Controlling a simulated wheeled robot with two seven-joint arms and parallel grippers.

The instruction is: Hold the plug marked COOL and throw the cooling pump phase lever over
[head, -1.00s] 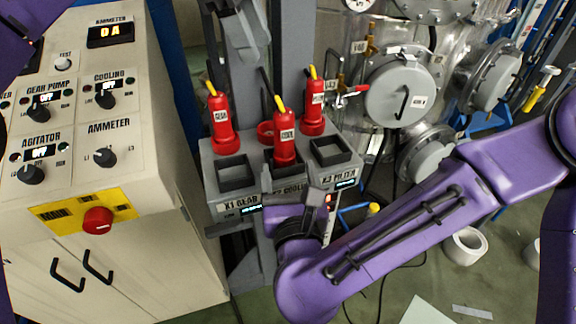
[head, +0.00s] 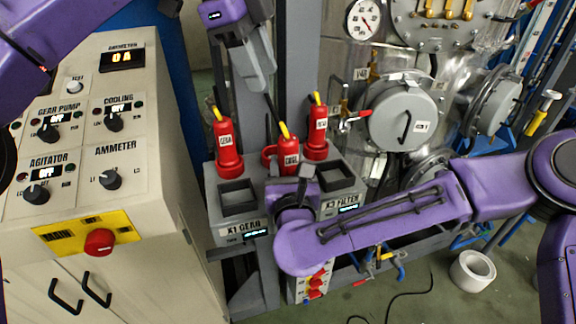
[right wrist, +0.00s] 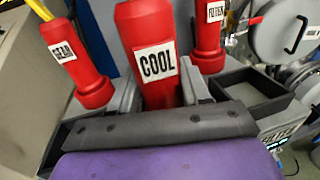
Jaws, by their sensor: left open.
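The red plug marked COOL (head: 288,158), with a yellow top, stands at the middle of the socket box. In the right wrist view the COOL plug (right wrist: 152,50) is upright between my right gripper's grey fingers (right wrist: 162,88), which sit against both its sides. In the head view my right gripper (head: 293,178) is in front of the plug and hides its base and the middle socket. A thin dark lever (head: 271,112) rises behind the COOL plug; its lower part is hidden. My left gripper (head: 258,92) is open, pointing down just above and left of this lever.
Red plugs marked GEAR (head: 226,142) and FILTER (head: 318,128) stand either side, behind empty square sockets (head: 238,192). The control cabinet (head: 150,200), with knobs and a red stop button (head: 99,242), is at left. A glass vessel with round flanges (head: 402,115) stands at right.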

